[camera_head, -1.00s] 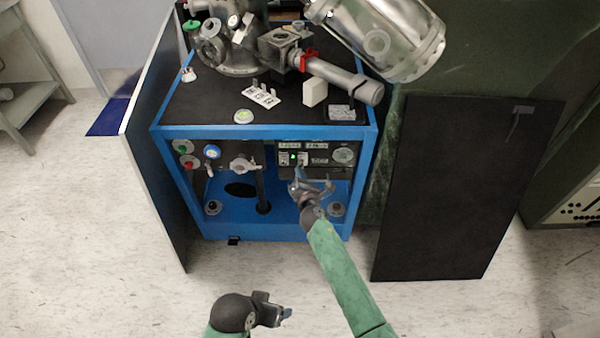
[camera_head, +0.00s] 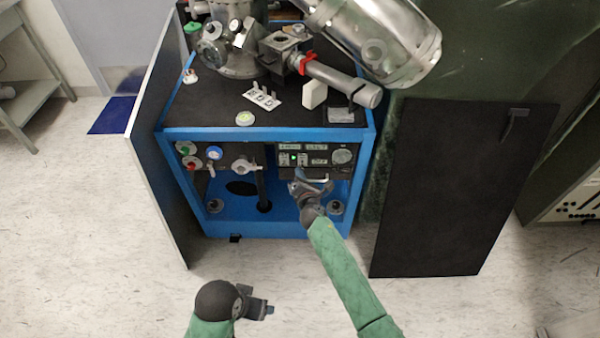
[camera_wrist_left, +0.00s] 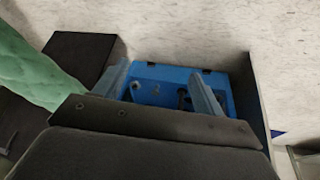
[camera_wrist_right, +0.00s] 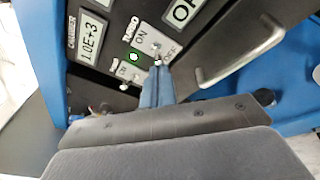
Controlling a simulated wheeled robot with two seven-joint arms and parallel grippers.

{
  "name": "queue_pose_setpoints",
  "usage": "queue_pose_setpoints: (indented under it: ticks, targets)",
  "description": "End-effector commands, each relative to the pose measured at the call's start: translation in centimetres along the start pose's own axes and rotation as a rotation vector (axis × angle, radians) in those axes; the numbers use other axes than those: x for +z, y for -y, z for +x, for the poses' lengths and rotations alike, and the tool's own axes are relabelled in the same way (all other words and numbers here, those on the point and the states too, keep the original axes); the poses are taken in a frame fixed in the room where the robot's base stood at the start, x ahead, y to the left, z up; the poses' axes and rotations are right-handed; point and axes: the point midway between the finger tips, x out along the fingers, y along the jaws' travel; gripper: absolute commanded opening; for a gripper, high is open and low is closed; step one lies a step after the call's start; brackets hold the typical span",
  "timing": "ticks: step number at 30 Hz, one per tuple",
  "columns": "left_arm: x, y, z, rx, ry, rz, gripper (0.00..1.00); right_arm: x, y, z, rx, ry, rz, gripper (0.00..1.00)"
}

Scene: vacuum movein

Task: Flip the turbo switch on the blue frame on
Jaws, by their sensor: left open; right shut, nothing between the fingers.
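The blue frame (camera_head: 225,133) stands ahead with a dark control panel at its front right. In the right wrist view the turbo switch (camera_wrist_right: 156,47) is a small metal toggle beside a label reading TURBO and ON. A green light (camera_wrist_right: 134,57) glows near it. My right gripper (camera_wrist_right: 158,68) is shut and empty, its fingertips at the panel just below the toggle; contact cannot be told. In the head view this right gripper (camera_head: 298,173) is in front of the panel. My left gripper (camera_head: 268,306) is open and empty, low in front of the frame.
A metal handle (camera_wrist_right: 240,55) juts from the panel right of my right fingertips. Displays show 1.0E+3 (camera_wrist_right: 91,38) and partly hidden letters. The floor in front is clear.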

Motion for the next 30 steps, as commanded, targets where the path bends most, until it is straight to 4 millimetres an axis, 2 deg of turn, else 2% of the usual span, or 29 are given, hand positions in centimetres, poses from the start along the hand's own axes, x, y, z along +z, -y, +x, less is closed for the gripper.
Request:
queue_pose_setpoints:
  ticks: [9,21,30]
  targets:
    - [0.5,1.3,-1.5,-0.032,0.04,-0.01,0.7,0.2,-0.1,0.0,-0.011,-0.01,0.004,0.0]
    - [0.8,2.1,-3.9,-0.056,0.073,-0.017,0.7,0.2,-0.2,0.0,-0.023,-0.023,0.007,0.0]
    - [1.2,2.7,-4.7,-0.07,0.104,-0.031,0.7,0.2,-0.3,-0.1,-0.029,-0.031,0.011,0.0]
